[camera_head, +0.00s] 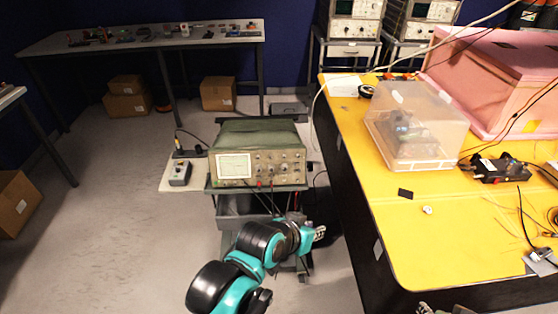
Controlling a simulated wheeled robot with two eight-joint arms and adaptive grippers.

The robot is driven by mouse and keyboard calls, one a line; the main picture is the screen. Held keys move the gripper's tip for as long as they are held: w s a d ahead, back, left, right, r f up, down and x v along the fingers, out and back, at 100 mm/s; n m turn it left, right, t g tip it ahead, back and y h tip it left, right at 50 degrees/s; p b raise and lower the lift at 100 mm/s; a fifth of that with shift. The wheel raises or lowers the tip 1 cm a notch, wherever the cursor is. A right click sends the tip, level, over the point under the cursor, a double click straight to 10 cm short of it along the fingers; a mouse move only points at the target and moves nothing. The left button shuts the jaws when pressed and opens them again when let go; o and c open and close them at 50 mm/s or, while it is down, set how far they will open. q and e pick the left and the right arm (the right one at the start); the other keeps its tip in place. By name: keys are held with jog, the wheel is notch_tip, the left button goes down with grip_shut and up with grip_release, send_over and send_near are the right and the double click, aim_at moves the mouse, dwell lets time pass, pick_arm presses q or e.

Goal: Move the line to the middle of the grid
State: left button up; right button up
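The oscilloscope (258,155) has a green top and stands on a cart, with its front panel facing me. Its pale screen (235,166) is at the left of the panel. The grid and any line on it are too small to read. Knobs (270,169) sit to the right of the screen. My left gripper (320,233) is below and right of the panel, apart from it. Its fingers are too small to tell whether open or shut. A small part of what looks like my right gripper (424,308) shows at the bottom edge; its state is unclear.
A side shelf holds a small grey box (180,174) left of the oscilloscope. A yellow table (400,240) stands at the right, bearing a clear plastic bin (417,125) and a pink foam enclosure (490,75). Cables hang below the panel.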

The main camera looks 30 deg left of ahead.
aim_at(271, 158)
pick_arm(q)
jog(key=w+a+r+n+t+y+p, duration=0.1)
jog(key=w+r+n+t, duration=0.25)
jog(key=w+r, duration=0.4)
jog(key=w+a+r+n+t+y, duration=0.1)
jog(key=w+a+r+n+t, duration=0.3)
jog(key=w, duration=0.6)
jog(key=w+a+f+n+g+y, duration=0.1)
jog(key=a+f+n+g+y, duration=0.1)
jog(key=a+f+n+y, duration=0.1)
jog(key=w+a+f+n+g+y, duration=0.1)
jog(key=a+f+n+y, duration=0.3)
jog(key=a+f, duration=0.4)
jog(key=w+a+f+n+g+y+b, duration=0.1)
jog(key=w+a+f+n+g+y, duration=0.1)
jog(key=a+f+n, duration=0.3)
jog(key=shift+w+a+f+n+g+y, duration=0.15)
jog(key=shift+a+n+g+y, duration=0.15)
jog(key=shift+a, duration=0.3)
jog(key=shift+s+a+f+n+g+y, duration=0.1)
jog(key=shift+a+f+n+g+y, duration=0.05)
jog(key=shift+a+y, duration=0.35)
jog(key=shift+x, duration=0.75)
jog(key=shift+w+r, duration=0.1)
